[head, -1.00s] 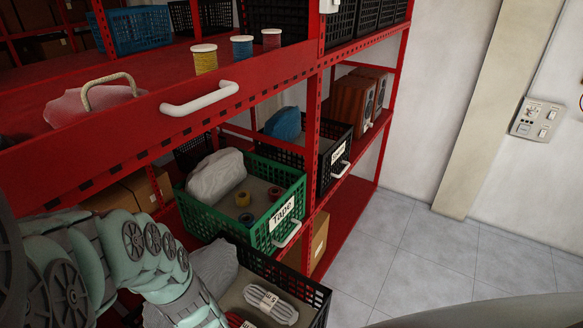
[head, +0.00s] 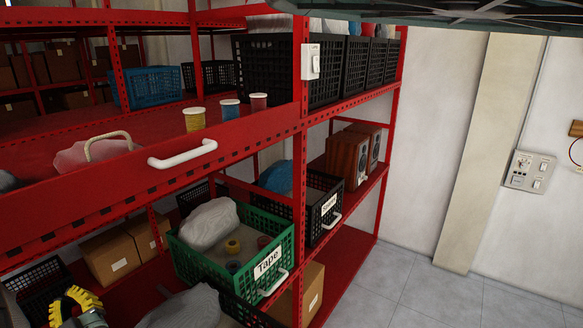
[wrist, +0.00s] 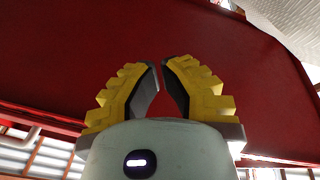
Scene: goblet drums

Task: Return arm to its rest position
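My gripper (wrist: 161,70) shows large in the wrist view, with two yellow ribbed fingers and dark inner pads. A narrow gap stands between the fingertips, and nothing is held in it. Behind the fingers is a broad red surface (wrist: 75,70). In the head view one yellow finger of my gripper (head: 75,303) shows at the lower left, low beside the red shelving. The rest of my arm is largely out of the head view. I cannot tell whether the gripper touches the shelf.
A red shelf rack (head: 150,205) fills the left and middle. A green crate (head: 283,245) labelled "Tape" holds rolls and a grey bag. A black crate (head: 328,207) stands behind it. Boxes (head: 109,257) sit on the left. Grey floor (head: 430,300) is clear at the right.

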